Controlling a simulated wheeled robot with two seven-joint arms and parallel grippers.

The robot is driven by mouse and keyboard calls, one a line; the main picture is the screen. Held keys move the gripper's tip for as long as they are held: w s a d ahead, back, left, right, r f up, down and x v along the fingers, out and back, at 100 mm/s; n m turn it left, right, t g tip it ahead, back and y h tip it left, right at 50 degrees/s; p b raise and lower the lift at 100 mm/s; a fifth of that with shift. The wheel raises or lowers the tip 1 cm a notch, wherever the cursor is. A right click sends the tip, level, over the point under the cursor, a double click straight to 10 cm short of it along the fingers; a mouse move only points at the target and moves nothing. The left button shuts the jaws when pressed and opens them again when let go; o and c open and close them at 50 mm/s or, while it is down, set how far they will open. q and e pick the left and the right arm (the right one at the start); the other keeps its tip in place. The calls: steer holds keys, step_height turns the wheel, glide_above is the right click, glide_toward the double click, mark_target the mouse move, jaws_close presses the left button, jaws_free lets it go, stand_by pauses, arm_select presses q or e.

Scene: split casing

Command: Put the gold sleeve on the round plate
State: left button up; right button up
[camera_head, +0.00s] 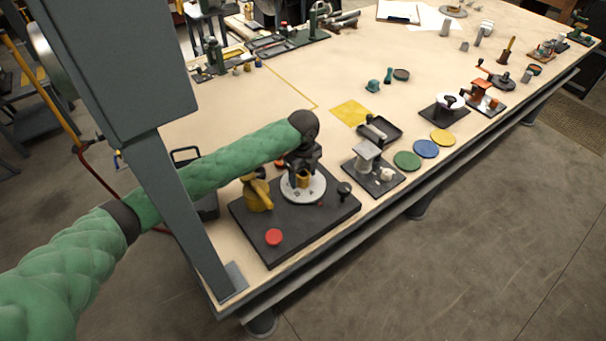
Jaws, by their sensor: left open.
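The round plate (297,195) is a light grey disc on a dark base board (322,220) near the front edge of the bench. The small gold sleeve (303,182) appears to stand on the plate, near its middle. My left gripper (303,173) points down over the plate, with its open fingers at the sleeve's upper part. The fingers and the wrist above hide part of the sleeve, and I cannot tell whether they touch it. My right gripper is not in view.
A yellow fixture (257,192) stands close to the plate's left, and a red button (273,237) sits at the board's front. A black knob (344,189) is on the right. A grey post (188,215) rises at the bench's left corner. Coloured discs (407,160) lie further right.

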arm_select(q)
steer(key=shift+r, duration=0.15)
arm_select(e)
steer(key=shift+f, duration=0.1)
arm_select(q)
steer(key=shift+r, duration=0.25)
steer(key=shift+r+b, duration=0.4)
steer(key=shift+b, duration=0.1)
step_height(320, 180, up, 11)
steer(key=b, duration=0.3)
steer(key=shift+f+b, duration=0.15)
steer(key=shift+b, duration=0.2)
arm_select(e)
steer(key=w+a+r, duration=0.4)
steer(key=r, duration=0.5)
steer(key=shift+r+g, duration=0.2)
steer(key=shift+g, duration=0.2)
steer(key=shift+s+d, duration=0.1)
